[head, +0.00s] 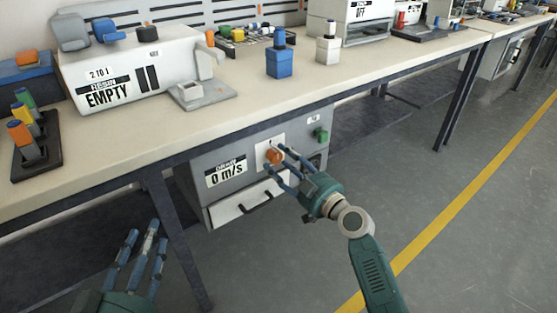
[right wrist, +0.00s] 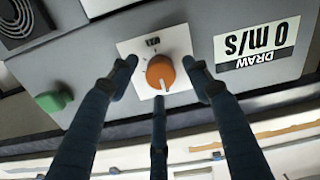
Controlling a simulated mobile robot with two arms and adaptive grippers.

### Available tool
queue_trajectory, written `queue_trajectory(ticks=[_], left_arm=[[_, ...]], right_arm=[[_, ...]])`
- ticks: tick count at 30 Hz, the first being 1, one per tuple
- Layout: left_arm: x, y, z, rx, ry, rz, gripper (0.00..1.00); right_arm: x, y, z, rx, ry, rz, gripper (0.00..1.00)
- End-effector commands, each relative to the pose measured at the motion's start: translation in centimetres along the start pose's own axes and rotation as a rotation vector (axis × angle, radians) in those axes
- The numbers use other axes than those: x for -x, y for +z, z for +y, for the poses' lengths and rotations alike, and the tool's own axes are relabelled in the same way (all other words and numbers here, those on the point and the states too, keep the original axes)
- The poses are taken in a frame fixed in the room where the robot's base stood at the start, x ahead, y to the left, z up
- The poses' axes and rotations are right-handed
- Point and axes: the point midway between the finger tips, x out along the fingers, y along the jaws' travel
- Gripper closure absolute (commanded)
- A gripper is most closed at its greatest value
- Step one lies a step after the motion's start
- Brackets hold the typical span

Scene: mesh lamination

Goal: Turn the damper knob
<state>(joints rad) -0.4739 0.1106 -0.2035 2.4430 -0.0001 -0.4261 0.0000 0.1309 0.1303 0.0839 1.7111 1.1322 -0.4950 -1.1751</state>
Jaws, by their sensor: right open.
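The damper knob (head: 274,155) is an orange dial on a white plate, on the front of a grey box under the bench. The right gripper's fingertips (right wrist: 160,80) also show in the right wrist view. My left gripper (head: 143,243) is at the lower left, away from the box, with its fingers spread and empty.
The box has a "0 m/s" label (head: 226,174), a green knob (head: 320,134) and a drawer handle (head: 255,203). The bench (head: 130,135) edge overhangs the box. A bench leg (head: 180,240) stands between my left gripper and the box. The floor at right is clear.

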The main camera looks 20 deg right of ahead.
Motion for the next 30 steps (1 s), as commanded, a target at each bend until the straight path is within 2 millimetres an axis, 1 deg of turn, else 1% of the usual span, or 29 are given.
queue_trajectory(ticks=[1, 5, 14, 18, 21, 30], left_arm=[[0.0, -0.2, 0.0, 0.0, 0.001, 0.009, 0.6], [-0.1, -0.5, 0.1, 0.0, 0.002, 0.02, 0.6], [-0.1, -0.6, 0.1, 0.001, 0.002, 0.025, 0.6], [-0.1, -0.6, 0.1, 0.001, 0.002, 0.025, 0.6], [-0.1, -0.6, 0.1, 0.001, 0.002, 0.025, 0.6], [-0.1, -0.6, 0.1, 0.001, 0.002, 0.026, 0.6]], right_arm=[[-0.6, 0.0, 0.0, -0.002, 0.0, 0.0, 0.51], [-1.4, 0.0, 0.0, -0.002, -0.001, 0.0, 0.51], [-1.6, 0.0, -0.1, -0.001, -0.002, -0.001, 0.51], [-1.6, 0.0, -0.1, -0.001, -0.001, -0.001, 0.79], [-1.6, 0.1, -0.1, -0.001, -0.002, -0.001, 0.96], [-1.5, 0.1, -0.1, -0.029, -0.003, -0.003, 0.96]])
